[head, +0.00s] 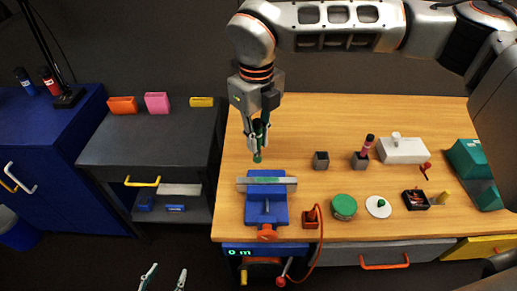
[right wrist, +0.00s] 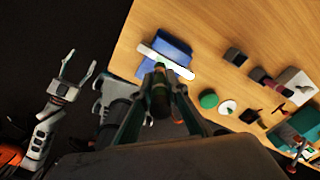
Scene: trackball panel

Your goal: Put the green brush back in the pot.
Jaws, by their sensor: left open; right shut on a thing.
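My right gripper (head: 258,138) is shut on the green brush (head: 257,156), which hangs upright from it above the table, behind the blue vise. In the right wrist view the brush (right wrist: 160,98) is a dark, foreshortened cylinder between the fingers. A small dark square pot (head: 321,161) stands on the table to the right of the gripper and looks empty. A second dark pot (head: 360,161) beside it holds a dark and pink brush (head: 367,145). My left gripper (head: 163,278) is open and empty, low in front of the table; it also shows in the right wrist view (right wrist: 77,70).
The blue vise (head: 267,207) with a pale bar stands at the table's front left. Near it are a red block with a cable (head: 311,217), a green round tin (head: 344,207) and a white disc (head: 378,207). The wood between brush and pots is clear.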

